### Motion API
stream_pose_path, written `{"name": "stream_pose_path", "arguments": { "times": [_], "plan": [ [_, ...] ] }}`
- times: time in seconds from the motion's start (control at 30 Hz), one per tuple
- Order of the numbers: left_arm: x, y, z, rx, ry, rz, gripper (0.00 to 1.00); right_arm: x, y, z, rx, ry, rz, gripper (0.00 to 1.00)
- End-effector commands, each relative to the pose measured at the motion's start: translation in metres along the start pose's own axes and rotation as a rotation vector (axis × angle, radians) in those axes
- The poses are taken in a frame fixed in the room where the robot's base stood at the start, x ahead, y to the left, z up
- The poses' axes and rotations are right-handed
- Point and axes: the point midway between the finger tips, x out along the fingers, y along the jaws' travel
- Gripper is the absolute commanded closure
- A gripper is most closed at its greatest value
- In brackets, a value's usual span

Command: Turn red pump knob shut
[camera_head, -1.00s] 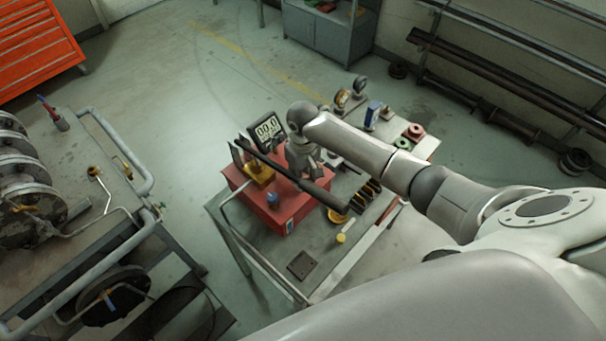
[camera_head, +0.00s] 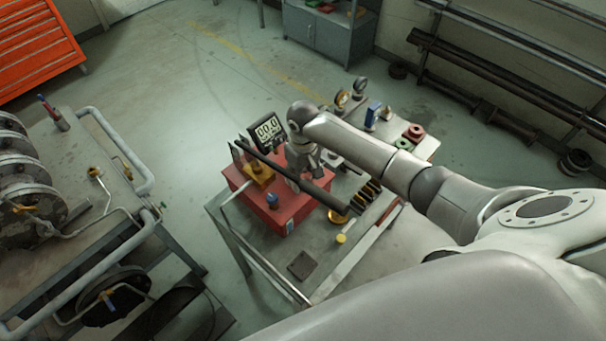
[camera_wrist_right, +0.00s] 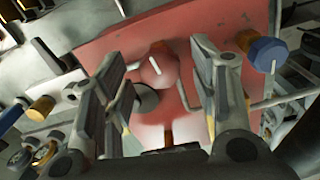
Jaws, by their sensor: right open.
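The red pump (camera_head: 298,212) is a box on the metal cart, with a dark bar across its top. In the right wrist view its red body (camera_wrist_right: 120,40) fills the middle. The round red knob (camera_wrist_right: 158,68) with a white pointer line shows between the fingers of my right gripper (camera_wrist_right: 160,75). The gripper is open, one finger on each side of the knob; I cannot tell whether they touch it. In the head view my right gripper (camera_head: 303,162) hangs over the pump's far side, and the knob is hidden there. My left gripper is not in view.
A digital gauge (camera_head: 266,131) reading about 00.0 stands behind the pump. A blue knob (camera_head: 272,201) is on its near side; it also shows in the right wrist view (camera_wrist_right: 268,55). Several fittings lie on the cart (camera_head: 300,265). A pipe rig (camera_head: 60,200) stands at left, with clear floor between.

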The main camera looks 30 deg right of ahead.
Motion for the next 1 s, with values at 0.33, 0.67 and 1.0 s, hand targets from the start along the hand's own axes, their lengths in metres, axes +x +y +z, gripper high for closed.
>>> {"name": "stream_pose_path", "arguments": {
  "times": [0.33,0.67,1.0],
  "plan": [
    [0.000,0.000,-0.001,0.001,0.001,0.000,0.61,-0.063,0.001,-0.002,-0.001,0.007,0.001,0.46],
    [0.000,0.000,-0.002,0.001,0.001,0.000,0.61,-0.113,0.001,-0.001,0.001,0.003,0.001,0.46],
    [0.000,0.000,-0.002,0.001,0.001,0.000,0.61,-0.118,0.001,-0.001,0.001,0.002,0.000,0.46]
  ]
}}
